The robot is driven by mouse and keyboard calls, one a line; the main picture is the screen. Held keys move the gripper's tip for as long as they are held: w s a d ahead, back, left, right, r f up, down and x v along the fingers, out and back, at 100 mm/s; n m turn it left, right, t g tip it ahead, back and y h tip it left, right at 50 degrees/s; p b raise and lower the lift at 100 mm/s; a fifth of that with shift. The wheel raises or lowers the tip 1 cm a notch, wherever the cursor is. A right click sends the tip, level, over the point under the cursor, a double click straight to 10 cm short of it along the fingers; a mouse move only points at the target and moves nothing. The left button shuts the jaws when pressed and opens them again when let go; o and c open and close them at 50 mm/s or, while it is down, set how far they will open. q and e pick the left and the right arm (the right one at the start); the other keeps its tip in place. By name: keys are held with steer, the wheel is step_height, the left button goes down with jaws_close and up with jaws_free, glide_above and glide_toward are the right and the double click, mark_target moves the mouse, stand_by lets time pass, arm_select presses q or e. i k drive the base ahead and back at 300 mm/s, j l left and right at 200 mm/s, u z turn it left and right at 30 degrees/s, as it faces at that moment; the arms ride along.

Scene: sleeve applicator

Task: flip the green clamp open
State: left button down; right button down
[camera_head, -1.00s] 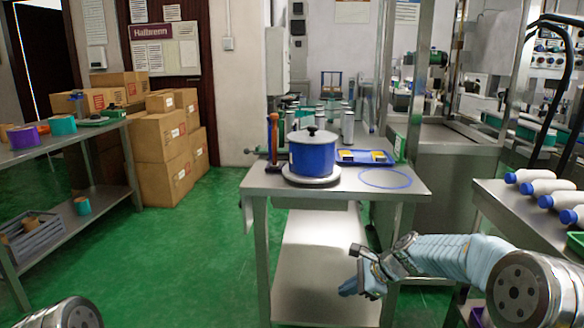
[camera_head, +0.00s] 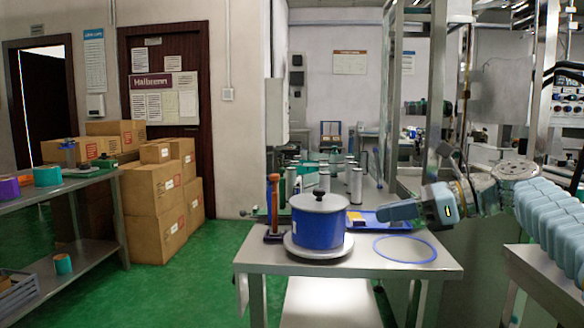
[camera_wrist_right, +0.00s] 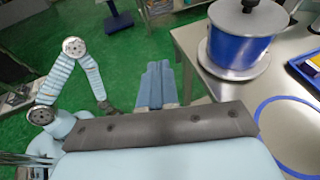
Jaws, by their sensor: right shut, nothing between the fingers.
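My right gripper (camera_head: 388,212) reaches in from the right over the table, its blue fingers shut and empty. In the head view it is right of the blue pot (camera_head: 318,228), above the blue tray and ring. In the right wrist view the shut fingers (camera_wrist_right: 155,85) point away, left of the pot (camera_wrist_right: 242,40) and over the green floor. A small green part (camera_head: 260,213) shows at the table's back left, behind an upright orange-handled tool (camera_head: 273,203). I cannot tell whether it is the green clamp or how it stands.
The pot stands on a round pale plate (camera_head: 318,250) on the steel table (camera_head: 270,260). A blue ring (camera_head: 405,249) lies flat at right, near a blue tray (camera_head: 374,221). Several metal cylinders (camera_head: 356,186) stand behind. Cardboard boxes (camera_head: 155,222) and a shelf stand left; the floor between is clear.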

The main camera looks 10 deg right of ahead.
mark_target(282, 197)
steer(key=i, duration=1.55)
